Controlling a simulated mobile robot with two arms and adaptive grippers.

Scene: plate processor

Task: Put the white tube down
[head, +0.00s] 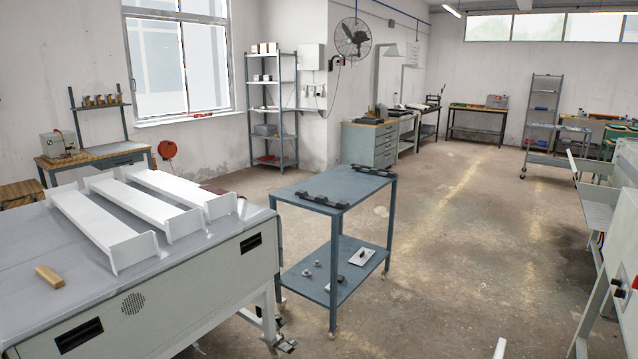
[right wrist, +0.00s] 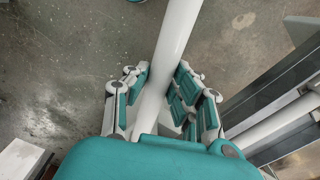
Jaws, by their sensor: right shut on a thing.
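In the right wrist view, a smooth white tube (right wrist: 172,50) runs from the top edge down between the fingers of my right gripper (right wrist: 165,95). The gripper's teal and grey fingers are closed around it from both sides. The tube's lower part is hidden behind the teal palm. In the head view, a white tip (head: 499,348) shows at the bottom edge; I cannot tell if it is this tube's end. My left gripper is in neither view.
A blue-grey trolley (head: 345,188) with black holders (head: 320,200) on top stands mid-floor. A table (head: 200,285) with white channels (head: 95,225) and a wooden block (head: 49,277) is at left. Machinery (head: 620,225) stands right. The floor between (head: 450,260) is clear.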

